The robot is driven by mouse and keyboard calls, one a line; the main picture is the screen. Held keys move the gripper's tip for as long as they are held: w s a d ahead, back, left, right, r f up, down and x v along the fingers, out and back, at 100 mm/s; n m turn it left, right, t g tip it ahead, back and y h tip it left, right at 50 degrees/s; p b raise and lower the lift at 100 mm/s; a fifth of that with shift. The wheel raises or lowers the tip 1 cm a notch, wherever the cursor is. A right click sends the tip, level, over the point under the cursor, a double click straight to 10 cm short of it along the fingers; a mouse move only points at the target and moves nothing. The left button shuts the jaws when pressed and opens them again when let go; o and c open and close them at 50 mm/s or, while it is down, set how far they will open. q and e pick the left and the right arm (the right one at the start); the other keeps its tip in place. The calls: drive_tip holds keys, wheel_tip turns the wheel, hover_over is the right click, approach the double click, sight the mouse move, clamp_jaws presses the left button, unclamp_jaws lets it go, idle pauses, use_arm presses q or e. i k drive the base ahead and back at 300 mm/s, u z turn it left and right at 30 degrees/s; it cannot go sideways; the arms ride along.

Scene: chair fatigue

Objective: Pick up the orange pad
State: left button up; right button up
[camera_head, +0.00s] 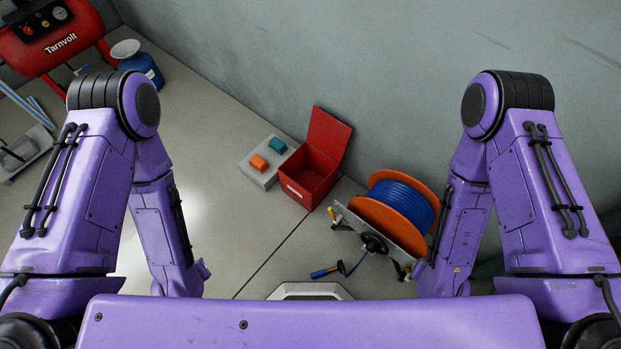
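The orange pad (259,162) is a small block lying on a light grey tray or plate (247,172) on the floor, in the middle of the head view. A teal pad (277,145) lies on the same grey plate, to the right of and behind the orange one. My two purple arms come in from the left and right and bend downward. Both grippers are hidden below the arm links and my body, so their state does not show. Neither arm is near the orange pad in the picture.
A red open-lidded box (308,178) stands right beside the grey plate. A blue hose reel with orange flanges (402,208) stands further right. A red compressor (48,38) and a blue container (141,63) are at the back left. Floor left of the plate is clear.

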sight(259, 164)
drive_tip(key=z, duration=0.05)
drive_tip(key=k, duration=0.5)
drive_tip(key=u, duration=1.6)
drive_tip(key=i, duration=2.3)
drive_tip(key=z, duration=2.9)
drive_tip(key=i, duration=0.45)
drive_tip(key=u, duration=0.1)
